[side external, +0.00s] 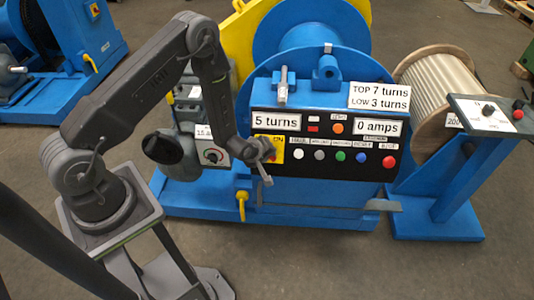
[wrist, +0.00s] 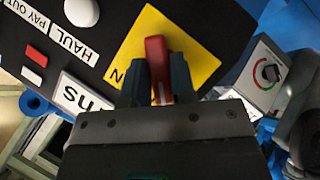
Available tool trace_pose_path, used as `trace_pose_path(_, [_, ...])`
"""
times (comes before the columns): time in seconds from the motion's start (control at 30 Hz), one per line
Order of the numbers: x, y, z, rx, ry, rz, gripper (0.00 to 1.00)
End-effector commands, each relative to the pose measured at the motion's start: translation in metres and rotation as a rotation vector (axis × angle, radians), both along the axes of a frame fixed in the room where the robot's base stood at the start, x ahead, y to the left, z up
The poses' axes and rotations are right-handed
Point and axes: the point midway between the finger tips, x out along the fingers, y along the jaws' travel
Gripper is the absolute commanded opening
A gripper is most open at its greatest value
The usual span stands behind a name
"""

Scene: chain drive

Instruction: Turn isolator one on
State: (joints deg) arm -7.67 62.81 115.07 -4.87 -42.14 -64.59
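The isolator is a red handle (wrist: 156,60) on a yellow square plate (wrist: 195,45), at the left end of the black control panel. In the side external view the plate (side external: 272,157) shows with part of the word "ON", and my gripper (side external: 266,165) hides most of the handle. In the wrist view the two fingers of my gripper (wrist: 158,85) stand on either side of the handle, close against it, with little or no gap. The handle's exact switch position is hard to tell.
The panel bears several buttons, including a red one (side external: 389,162), and displays reading "5 turns" (side external: 276,121) and "0 amps" (side external: 378,128). A grey box with a round dial (wrist: 267,72) sits beside the plate.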

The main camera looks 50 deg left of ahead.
Motion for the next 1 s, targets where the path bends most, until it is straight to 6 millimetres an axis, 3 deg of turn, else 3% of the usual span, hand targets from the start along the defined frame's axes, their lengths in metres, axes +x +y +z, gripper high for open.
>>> trace_pose_path(0.23, [-0.0001, 0.0000, 0.0001, 0.000, 0.000, 0.000, 0.00])
trace_pose_path(0.63, [0.0004, -0.0005, 0.0009, 0.037, 0.036, -0.026, 0.00])
trace_pose_path(1.0, [0.0020, -0.0021, 0.0019, 0.210, 0.211, -0.150, 0.00])
